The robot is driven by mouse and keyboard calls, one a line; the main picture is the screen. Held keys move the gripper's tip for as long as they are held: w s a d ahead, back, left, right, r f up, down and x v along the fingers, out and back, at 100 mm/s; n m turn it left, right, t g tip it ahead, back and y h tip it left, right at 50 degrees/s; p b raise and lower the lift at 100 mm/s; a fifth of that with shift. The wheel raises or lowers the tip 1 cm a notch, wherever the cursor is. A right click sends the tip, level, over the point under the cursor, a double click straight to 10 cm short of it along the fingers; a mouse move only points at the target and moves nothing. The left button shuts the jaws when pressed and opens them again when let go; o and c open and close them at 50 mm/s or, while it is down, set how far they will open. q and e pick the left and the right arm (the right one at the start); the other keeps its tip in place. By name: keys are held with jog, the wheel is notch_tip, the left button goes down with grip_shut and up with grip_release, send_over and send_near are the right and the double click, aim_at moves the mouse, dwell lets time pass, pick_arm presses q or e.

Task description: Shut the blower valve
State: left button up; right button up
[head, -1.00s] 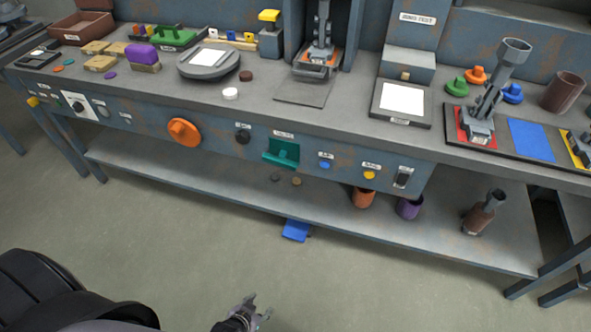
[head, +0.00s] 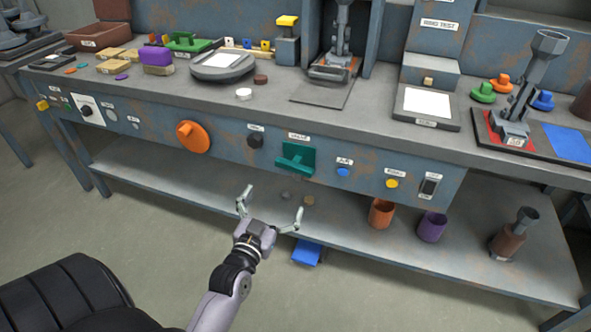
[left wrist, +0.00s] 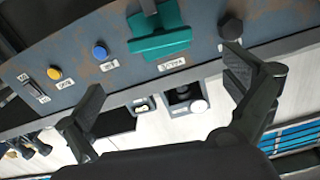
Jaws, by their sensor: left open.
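The blower valve is a teal block with a wide bar handle (head: 296,158) on the bench's front panel, under a small label that reads like "VALVE". Its bar lies roughly crosswise, along the panel. In the left wrist view the valve (left wrist: 160,40) appears at the top centre, beyond the fingers, with its label below it. My left gripper (head: 273,203) is open and empty, below and slightly left of the valve, apart from it. Its two fingers (left wrist: 165,85) stand wide apart in the left wrist view. My right gripper is out of view.
Near the valve on the panel (head: 225,137) are a black knob (head: 255,141), a blue button (head: 343,171), a yellow button (head: 391,183) and an orange dial (head: 193,137). The lower shelf (head: 160,177) holds an orange cup (head: 381,213) and a purple cup (head: 432,227).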

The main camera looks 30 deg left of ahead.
aim_at(292, 170)
pick_arm(q)
jog(key=b+x, duration=0.2)
jog(key=x, duration=1)
jog(key=shift+w, duration=0.35)
jog(key=shift+w+a, duration=0.15)
jog(key=shift+w, duration=0.4)
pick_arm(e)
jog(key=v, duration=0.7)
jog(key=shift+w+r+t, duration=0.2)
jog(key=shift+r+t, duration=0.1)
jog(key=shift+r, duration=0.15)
pick_arm(q)
jog(key=shift+c, duration=0.4)
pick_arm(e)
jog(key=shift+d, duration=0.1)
pick_arm(q)
jog(key=c, duration=0.8)
